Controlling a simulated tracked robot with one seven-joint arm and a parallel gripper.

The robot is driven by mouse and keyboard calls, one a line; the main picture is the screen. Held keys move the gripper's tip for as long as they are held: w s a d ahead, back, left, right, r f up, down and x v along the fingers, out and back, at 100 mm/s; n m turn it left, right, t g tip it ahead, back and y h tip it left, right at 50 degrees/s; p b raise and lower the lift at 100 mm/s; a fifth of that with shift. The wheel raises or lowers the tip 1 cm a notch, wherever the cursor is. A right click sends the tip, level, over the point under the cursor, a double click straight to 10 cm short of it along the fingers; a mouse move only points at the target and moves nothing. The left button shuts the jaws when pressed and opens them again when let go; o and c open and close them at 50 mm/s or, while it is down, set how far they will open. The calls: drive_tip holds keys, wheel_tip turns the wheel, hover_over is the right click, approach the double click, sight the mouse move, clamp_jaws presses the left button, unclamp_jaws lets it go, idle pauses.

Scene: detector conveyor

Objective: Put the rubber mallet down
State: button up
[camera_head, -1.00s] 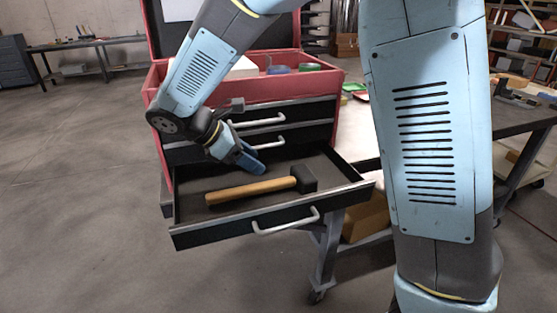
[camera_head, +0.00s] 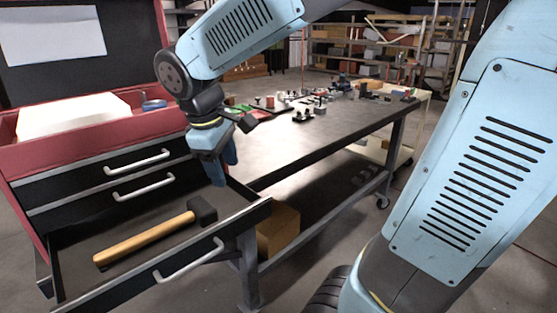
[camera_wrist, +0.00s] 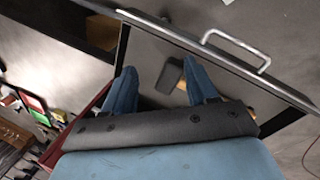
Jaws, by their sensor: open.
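The rubber mallet (camera_head: 150,236), with a black head and a light wooden handle, lies flat in the open bottom drawer (camera_head: 85,290) of the red tool chest. My gripper (camera_head: 220,174) hangs above the back right part of that drawer, apart from the mallet. Its blue fingers are spread with nothing between them that it holds. In the wrist view the mallet head (camera_wrist: 169,77) shows beyond and between the open fingertips (camera_wrist: 158,80). Most of the handle is hidden there behind the right finger.
The red tool chest (camera_head: 150,127) stands at left with two shut drawers above the open one. A dark workbench (camera_head: 320,135) with several small parts stretches to the right. A cardboard box (camera_head: 278,230) sits under the bench. Shelves (camera_head: 350,45) stand at the back.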

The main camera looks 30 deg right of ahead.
drive_tip(key=s+d+r+m+t+y, duration=0.2)
drive_tip(key=s+d+r+m+t, duration=0.1)
drive_tip(key=s+d+m, duration=0.5)
drive_tip(key=shift+s+d+m+t, duration=0.2)
drive_tip(key=shift+s+m+t, duration=0.1)
drive_tip(key=shift+m+t, duration=0.35)
drive_tip(key=shift+s, duration=0.15)
drive_tip(key=shift+c, duration=0.2)
